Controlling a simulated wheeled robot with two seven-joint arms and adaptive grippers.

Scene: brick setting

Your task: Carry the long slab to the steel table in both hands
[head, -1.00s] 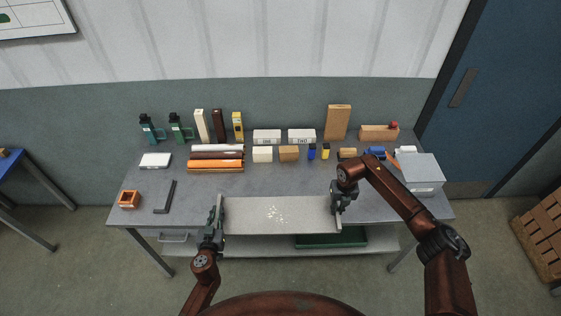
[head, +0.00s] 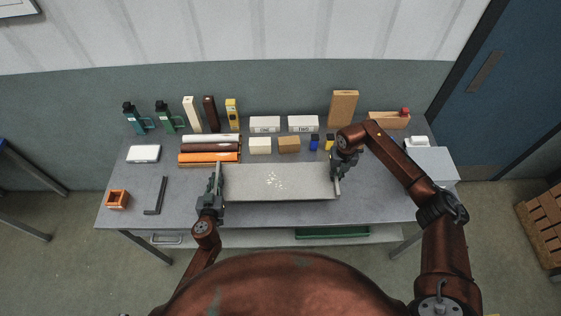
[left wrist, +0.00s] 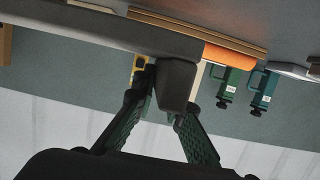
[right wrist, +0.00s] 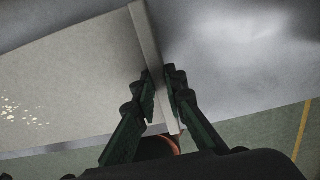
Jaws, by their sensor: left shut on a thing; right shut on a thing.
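The long slab (head: 290,183) is pale grey, with white flecks near its middle and a raised bar at each end. In the head view it lies across the picture over the front half of the grey steel table (head: 270,213). My left gripper (head: 214,188) is shut on the bar at its left end, and my right gripper (head: 339,170) on the bar at its right end. The right wrist view shows the slab (right wrist: 70,85) with the fingers either side of its end bar. The slab looks about level; any gap beneath it is unclear.
Orange and brown rolls (head: 208,158), a cream block (head: 260,145), a tan block (head: 289,144) and small blue and yellow items stand just behind the slab. A black angle (head: 156,195) and an orange square frame (head: 117,200) lie left. A grey box (head: 432,165) stands right.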

